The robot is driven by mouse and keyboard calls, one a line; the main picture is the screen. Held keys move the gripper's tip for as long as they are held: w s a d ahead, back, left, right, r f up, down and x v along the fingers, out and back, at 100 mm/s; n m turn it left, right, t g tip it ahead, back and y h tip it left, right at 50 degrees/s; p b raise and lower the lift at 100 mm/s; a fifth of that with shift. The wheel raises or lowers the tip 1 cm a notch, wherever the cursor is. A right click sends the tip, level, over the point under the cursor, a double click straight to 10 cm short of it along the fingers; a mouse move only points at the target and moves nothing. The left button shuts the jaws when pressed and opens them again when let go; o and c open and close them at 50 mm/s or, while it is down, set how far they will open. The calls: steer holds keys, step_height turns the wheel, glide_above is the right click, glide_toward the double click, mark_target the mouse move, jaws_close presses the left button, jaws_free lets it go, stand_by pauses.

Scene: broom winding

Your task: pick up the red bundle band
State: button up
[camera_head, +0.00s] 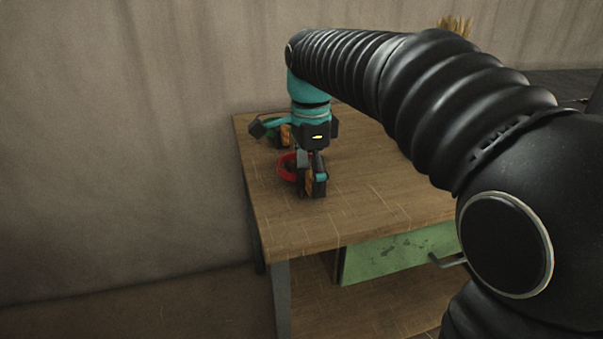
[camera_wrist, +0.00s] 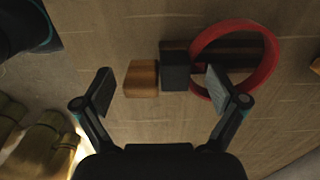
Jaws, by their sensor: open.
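The red bundle band (camera_head: 288,167) is a ring on the wooden worktop, close by my gripper (camera_head: 296,158). In the wrist view the red band (camera_wrist: 272,60) is at the upper right, and its lower left part passes behind the right finger. My gripper (camera_wrist: 160,90) is open with its two fingers wide apart. A wooden block (camera_wrist: 140,79) and a black block (camera_wrist: 174,66) show between the fingers. A dark bar (camera_wrist: 238,51) shows inside the ring. I cannot tell whether the right finger touches the band.
The worktop (camera_head: 375,195) has clear room to the right and front of the gripper. A green drawer front (camera_head: 395,255) with a handle is below it. Straw bristles (camera_head: 456,25) stand at the back. Olive rounded things (camera_wrist: 40,145) show at the lower left of the wrist view.

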steer(key=shift+c, duration=0.3)
steer(key=c, duration=1.2)
